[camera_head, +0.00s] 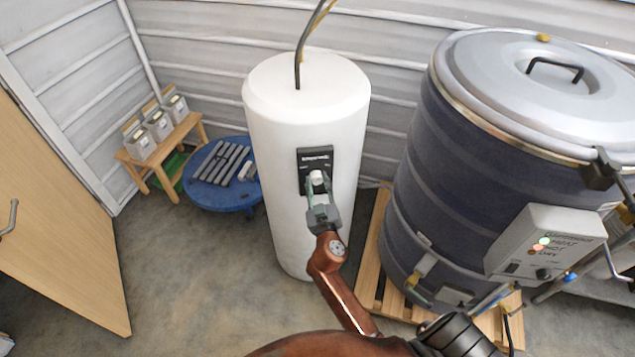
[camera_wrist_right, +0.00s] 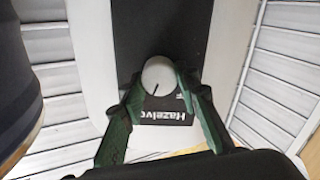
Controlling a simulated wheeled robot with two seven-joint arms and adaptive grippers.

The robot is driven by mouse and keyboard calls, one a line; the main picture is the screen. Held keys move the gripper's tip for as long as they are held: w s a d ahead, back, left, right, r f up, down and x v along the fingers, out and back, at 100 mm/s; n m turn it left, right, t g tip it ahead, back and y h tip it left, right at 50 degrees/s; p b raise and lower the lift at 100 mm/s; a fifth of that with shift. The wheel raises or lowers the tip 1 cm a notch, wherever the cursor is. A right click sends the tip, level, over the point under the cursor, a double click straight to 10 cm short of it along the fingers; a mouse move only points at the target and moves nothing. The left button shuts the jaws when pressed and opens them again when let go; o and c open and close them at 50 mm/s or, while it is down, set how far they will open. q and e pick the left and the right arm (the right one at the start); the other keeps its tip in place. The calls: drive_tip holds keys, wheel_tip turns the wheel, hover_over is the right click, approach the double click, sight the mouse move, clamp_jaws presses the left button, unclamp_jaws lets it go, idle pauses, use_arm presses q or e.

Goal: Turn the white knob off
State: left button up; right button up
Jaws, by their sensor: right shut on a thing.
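The white knob (camera_head: 317,177) sits on a black panel (camera_head: 309,156) on the front of a tall white cylinder (camera_head: 300,120). My right gripper (camera_head: 318,190) reaches up to the panel from below, and its green fingers are shut on the knob. In the right wrist view the round knob (camera_wrist_right: 160,76) shows a dark pointer line, with a finger on each side of it. Below it in that view, the panel (camera_wrist_right: 148,30) carries white lettering, partly cut off and upside down. My left gripper is not in view.
A large dark drum with a grey lid (camera_head: 490,80) stands to the right on a wooden pallet (camera_head: 372,270), with a control box (camera_head: 545,245) on its side. A blue round table (camera_head: 215,198) and wooden bench (camera_head: 160,150) stand left. Concrete floor is clear at lower left.

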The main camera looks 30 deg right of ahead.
drive_tip(key=n+p, duration=0.1)
drive_tip(key=n, duration=0.5)
drive_tip(key=shift+a+n, duration=0.1)
drive_tip(key=shift+n, duration=0.2)
drive_tip(key=n+p, duration=0.1)
drive_tip(key=n, duration=0.3)
drive_tip(key=shift+f+n+p, duration=0.1)
drive_tip(key=shift+n+p, duration=0.3)
drive_tip(key=shift+n, duration=0.8)
drive_tip(key=o, duration=1.2)
drive_tip(key=shift+c, duration=0.2)
drive_tip(key=v, duration=1.2)
